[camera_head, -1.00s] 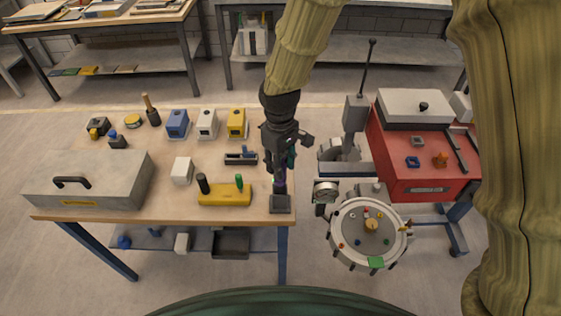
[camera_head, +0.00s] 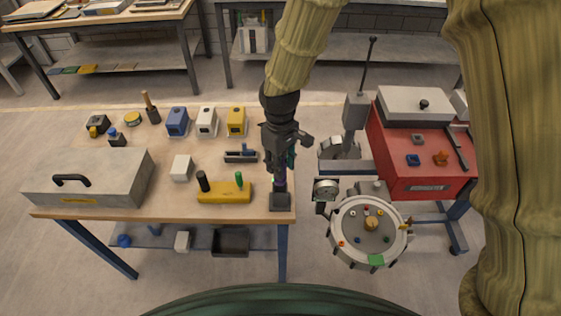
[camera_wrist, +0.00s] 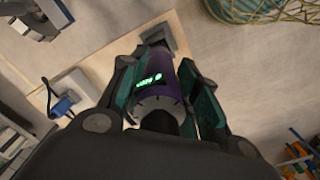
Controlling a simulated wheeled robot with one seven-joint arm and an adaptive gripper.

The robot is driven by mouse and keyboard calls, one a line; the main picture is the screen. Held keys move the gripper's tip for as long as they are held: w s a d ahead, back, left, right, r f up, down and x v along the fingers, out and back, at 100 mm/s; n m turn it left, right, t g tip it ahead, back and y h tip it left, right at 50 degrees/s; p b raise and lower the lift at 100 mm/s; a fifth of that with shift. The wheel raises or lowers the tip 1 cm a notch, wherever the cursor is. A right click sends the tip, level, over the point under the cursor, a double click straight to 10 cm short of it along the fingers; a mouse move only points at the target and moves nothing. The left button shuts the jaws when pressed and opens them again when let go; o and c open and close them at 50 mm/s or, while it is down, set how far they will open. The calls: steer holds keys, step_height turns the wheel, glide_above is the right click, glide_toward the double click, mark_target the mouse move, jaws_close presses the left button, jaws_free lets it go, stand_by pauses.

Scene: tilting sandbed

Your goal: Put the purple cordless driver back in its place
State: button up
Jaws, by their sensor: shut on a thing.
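The purple cordless driver (camera_wrist: 159,82) is held between the two fingers of my gripper (camera_wrist: 165,92), with green lit marks on its side in the wrist view. In the head view my gripper (camera_head: 281,160) points down over the workbench's front right corner, and a little of the purple driver (camera_head: 280,183) shows below it. A dark square block (camera_head: 280,202) is at the driver's lower end. I cannot tell whether it is the driver's foot or a separate holder, nor whether it touches the bench. The driver's upper part is hidden by my gripper.
The wooden workbench (camera_head: 120,212) carries a grey case (camera_head: 90,180), a yellow block with black and green pegs (camera_head: 222,197), a dark vise-like piece (camera_head: 240,156) and several coloured housings. A red machine (camera_head: 425,170) and a round drum (camera_head: 368,252) stand to the right.

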steer(key=shift+f+b, duration=0.4)
steer(key=shift+f, duration=0.8)
steer(key=o, duration=1.6)
steer(key=shift+r, duration=0.15)
steer(key=shift+r+p, duration=3.2)
steer(key=shift+r, duration=0.65)
